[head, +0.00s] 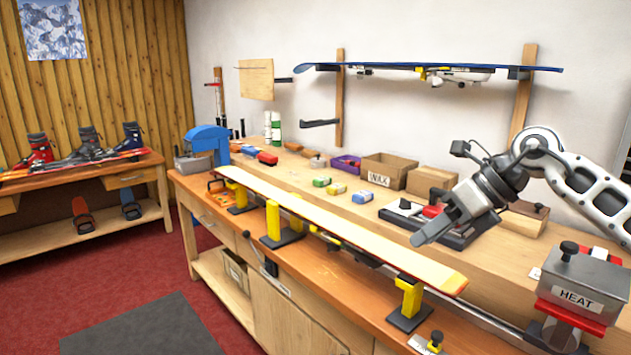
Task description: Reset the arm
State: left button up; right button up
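My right arm reaches in from the right edge. Its gripper (424,237) hangs in the air, pointing down and to the left, above the far side of the bench. I see the fingers from the side as one grey shape, so I cannot tell if they are open or shut. No held object shows at the fingertips. Behind the gripper is a dark tool with red parts (405,209), partly hidden by it. My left gripper is not in view.
A ski (340,228) lies base up along yellow vises (408,298) below my gripper. A HEAT box (584,283) stands at right. A WAX box (388,170), a cardboard box (432,181) and coloured blocks line the back. A blue ski (430,68) hangs on the wall.

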jog(key=s+a+f+m+t+y+b, duration=0.1)
jog(key=s+a+f+m+y+b, duration=0.1)
jog(key=s+a+f+m+y, duration=0.45)
jog(key=s+a+f+m+t+y+b, duration=0.1)
jog(key=a+f+m+y, duration=0.3)
jog(key=a, duration=0.6)
jog(key=s+d+f+m+t+h+b, duration=0.2)
jog(key=d+f+m+t+h, duration=0.15)
jog(key=f+m+t, duration=0.5)
jog(key=s+d+f+m+t+h+b, duration=0.1)
jog(key=s+d+f+m+t+h, duration=0.25)
jog(key=m, duration=0.85)
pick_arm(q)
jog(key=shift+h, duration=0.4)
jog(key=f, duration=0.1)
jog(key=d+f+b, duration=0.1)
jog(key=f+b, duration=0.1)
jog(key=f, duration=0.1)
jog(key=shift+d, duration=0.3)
pick_arm(e)
jog(key=s+d+f+m+g+h, duration=0.2)
jog(key=s+f+m+g+h, duration=0.1)
jog(key=f, duration=0.6)
jog(key=s+d+f+m+g+h, duration=0.2)
jog(key=s+f+m+h, duration=0.3)
jog(key=s+f+m, duration=0.3)
jog(key=shift+s+d+f+g, duration=0.4)
jog(key=shift+s+d+f, duration=0.1)
jog(key=shift+s+f, duration=0.3)
